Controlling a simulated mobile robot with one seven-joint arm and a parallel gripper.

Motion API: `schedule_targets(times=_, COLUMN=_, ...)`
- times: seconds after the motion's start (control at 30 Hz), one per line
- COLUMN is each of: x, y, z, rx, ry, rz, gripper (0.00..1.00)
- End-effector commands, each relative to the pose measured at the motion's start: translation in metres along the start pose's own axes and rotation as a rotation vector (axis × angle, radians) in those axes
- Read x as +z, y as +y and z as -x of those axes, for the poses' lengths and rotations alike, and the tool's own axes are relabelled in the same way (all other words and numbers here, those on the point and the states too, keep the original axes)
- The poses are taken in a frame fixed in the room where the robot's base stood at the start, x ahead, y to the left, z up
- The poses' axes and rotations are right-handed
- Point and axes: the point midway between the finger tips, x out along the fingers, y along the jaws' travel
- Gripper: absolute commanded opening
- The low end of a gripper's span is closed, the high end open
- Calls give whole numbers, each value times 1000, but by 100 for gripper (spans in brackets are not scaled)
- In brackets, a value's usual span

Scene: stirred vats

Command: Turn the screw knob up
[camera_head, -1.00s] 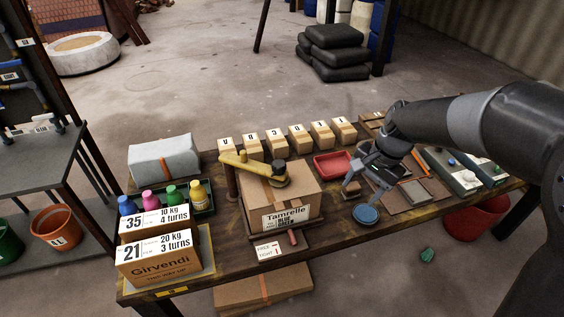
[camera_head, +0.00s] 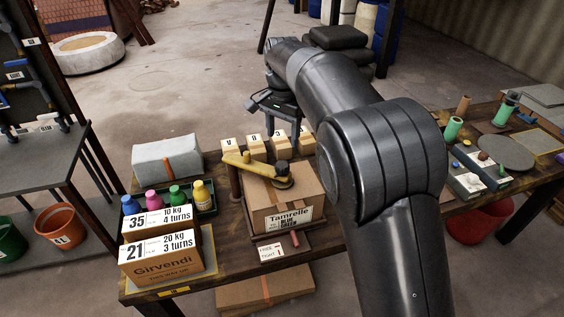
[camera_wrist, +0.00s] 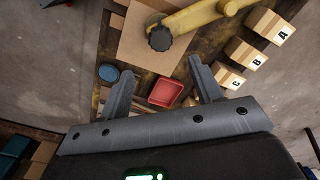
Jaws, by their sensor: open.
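The screw knob (camera_head: 280,168) is dark and knurled. It sits at the end of a yellow clamp arm (camera_head: 246,163), over a cardboard box (camera_head: 285,215) labelled Tamrelle, BLUE, GREEN. The wrist view shows the knob (camera_wrist: 160,39) beyond and between my fingertips, with a gap. My gripper (camera_head: 285,134) is open and empty, pointing down above and behind the knob in the head view. Its spread fingers (camera_wrist: 160,70) also show in the wrist view. Whether the knob's lower end touches the box is unclear.
A FREE/TIGHT card (camera_head: 271,250) and a small red-handled piece (camera_head: 294,239) lie before the box. Several lettered boxes (camera_wrist: 245,54) stand behind it. Stacked labelled boxes (camera_head: 160,258) and coloured bottles (camera_head: 202,193) are left. A red tray (camera_wrist: 165,92) is beside the clamp.

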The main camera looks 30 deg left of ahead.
Motion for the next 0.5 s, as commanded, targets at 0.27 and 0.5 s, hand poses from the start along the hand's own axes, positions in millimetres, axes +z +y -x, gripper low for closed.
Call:
schedule_targets(times=0.27, x=2, y=-1, z=-32, rx=5, ry=1, rz=2, gripper=59)
schedule_targets(times=0.5, x=1, y=-1, z=-78, rx=3, ry=2, rz=1, gripper=59)
